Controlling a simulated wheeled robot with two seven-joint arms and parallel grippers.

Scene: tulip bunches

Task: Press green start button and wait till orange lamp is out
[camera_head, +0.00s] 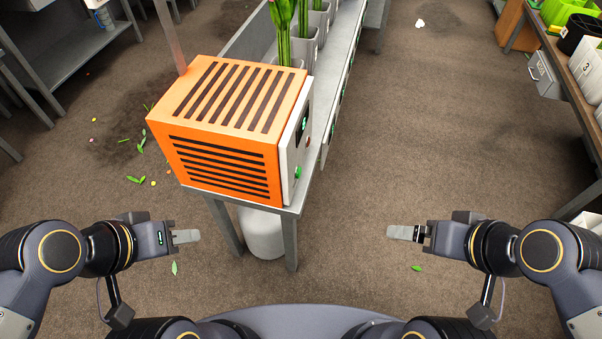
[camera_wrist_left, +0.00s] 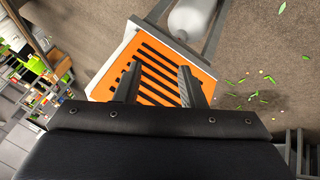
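The orange machine box (camera_head: 221,111) with black slots stands on a grey bench end. The green start button (camera_head: 298,172) is low on its pale front panel, which faces right. A dark reddish knob (camera_head: 308,141) and a small lit display (camera_head: 302,122) sit above it. No orange lamp can be made out. My left gripper (camera_head: 186,236) is in front of the box at lower left, apart from it. In the left wrist view its two fingers (camera_wrist_left: 158,84) stand apart and empty, with the box beyond. My right gripper (camera_head: 405,233) is right of the bench, its fingers overlapping in view.
A grey pole (camera_head: 170,35) rises behind the box and leaves the frame. Green stems in grey pots (camera_head: 305,45) line the conveyor behind it. A white cylinder (camera_head: 262,234) stands under the bench. Clear brown floor (camera_head: 440,130) lies right of the box; shelves flank both sides.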

